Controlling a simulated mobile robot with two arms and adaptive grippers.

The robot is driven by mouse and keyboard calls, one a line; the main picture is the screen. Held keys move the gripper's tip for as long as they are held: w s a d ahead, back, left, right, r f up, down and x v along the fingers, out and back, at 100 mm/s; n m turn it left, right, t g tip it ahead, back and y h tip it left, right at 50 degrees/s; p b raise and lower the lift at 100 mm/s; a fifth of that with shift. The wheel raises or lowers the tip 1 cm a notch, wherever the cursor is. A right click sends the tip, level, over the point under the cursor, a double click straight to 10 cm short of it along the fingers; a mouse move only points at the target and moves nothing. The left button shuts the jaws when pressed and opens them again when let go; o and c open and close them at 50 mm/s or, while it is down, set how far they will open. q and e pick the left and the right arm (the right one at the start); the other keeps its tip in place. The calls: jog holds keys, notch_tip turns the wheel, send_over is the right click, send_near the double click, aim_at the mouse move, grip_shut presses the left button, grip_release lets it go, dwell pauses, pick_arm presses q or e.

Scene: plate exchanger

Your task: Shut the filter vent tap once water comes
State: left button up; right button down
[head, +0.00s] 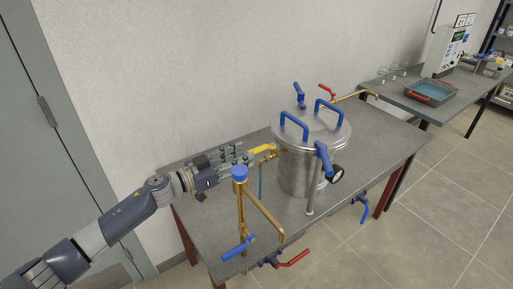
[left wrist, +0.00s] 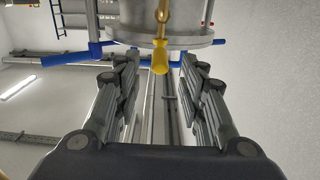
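The filter (head: 300,165) is an upright steel vessel with blue lid handles on the table. A brass tap with a yellow lever (head: 262,149) sits on its left side; I take it as the vent tap. A thin blue vertical streak (head: 261,182) hangs below the tap; I cannot tell whether it is water or a tube. My left gripper (head: 232,158) is level with the lever, just left of it. In the left wrist view the yellow lever (left wrist: 160,57) points toward me between the open fingertips, with gaps on both sides. My right gripper is out of view.
A brass pipe stand with a blue cap (head: 239,172) rises close in front of my left gripper. Blue and red levers (head: 292,258) hang at the table's front edge. The wall is close behind.

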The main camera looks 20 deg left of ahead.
aim_at(256, 148)
pick_arm(q)
jog(key=x, duration=0.4)
jog(key=shift+w+d, duration=0.6)
jog(key=shift+w, duration=0.1)
jog(key=c, duration=0.7)
grip_shut()
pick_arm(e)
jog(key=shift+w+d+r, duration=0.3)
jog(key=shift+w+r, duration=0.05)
